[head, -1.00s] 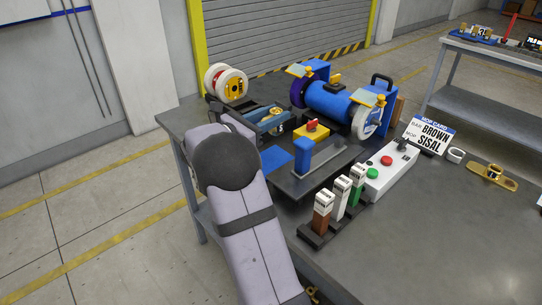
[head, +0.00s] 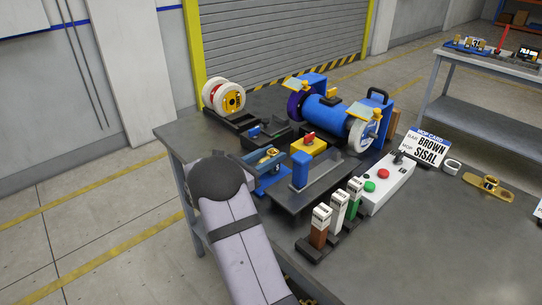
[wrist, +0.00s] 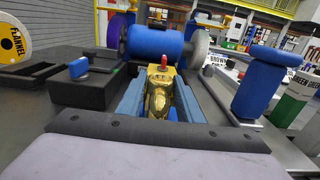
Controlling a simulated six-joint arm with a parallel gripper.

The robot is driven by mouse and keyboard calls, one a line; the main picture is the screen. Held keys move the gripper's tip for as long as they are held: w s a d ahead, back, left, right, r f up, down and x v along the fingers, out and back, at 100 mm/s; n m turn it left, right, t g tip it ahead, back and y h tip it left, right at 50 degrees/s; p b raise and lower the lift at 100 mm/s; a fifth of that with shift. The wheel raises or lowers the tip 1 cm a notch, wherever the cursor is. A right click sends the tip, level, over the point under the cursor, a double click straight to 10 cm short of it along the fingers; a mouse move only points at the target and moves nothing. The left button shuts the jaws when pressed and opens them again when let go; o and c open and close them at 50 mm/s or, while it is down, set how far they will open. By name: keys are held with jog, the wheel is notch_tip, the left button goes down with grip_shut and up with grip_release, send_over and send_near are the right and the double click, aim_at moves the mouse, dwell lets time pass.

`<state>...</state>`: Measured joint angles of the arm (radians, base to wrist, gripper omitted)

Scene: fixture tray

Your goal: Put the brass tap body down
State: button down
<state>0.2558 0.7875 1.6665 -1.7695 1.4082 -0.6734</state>
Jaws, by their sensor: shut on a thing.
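The brass tap body (wrist: 160,95) shows in the wrist view as a gold, lumpy piece between the blue jaws of my gripper (wrist: 161,80). My gripper is shut on it. In the head view my gripper (head: 264,161) is near the left end of the dark workbench, and a small bit of the brass tap body (head: 270,153) shows between the jaws. A blue flat area (head: 263,187) shows just below the jaws, partly hidden. I cannot tell whether the brass tap body touches anything below.
A dark block with a blue knob (head: 253,132) is behind my gripper. A yellow block with a red knob (head: 308,140) and a blue post (head: 300,168) stand to the right. A large blue drum machine (head: 328,110) is at the back. Open bench top (head: 400,240) lies front right.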

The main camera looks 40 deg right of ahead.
jog(key=shift+f, duration=0.2)
jog(key=c, duration=1.3)
grip_release()
jog(key=shift+f, duration=0.1)
jog(key=shift+o, duration=0.2)
jog(key=shift+a, duration=0.2)
jog(key=a+b, duration=0.2)
jog(key=a, duration=0.9)
jog(key=shift+a, duration=0.35)
jog(key=shift+r, duration=0.2)
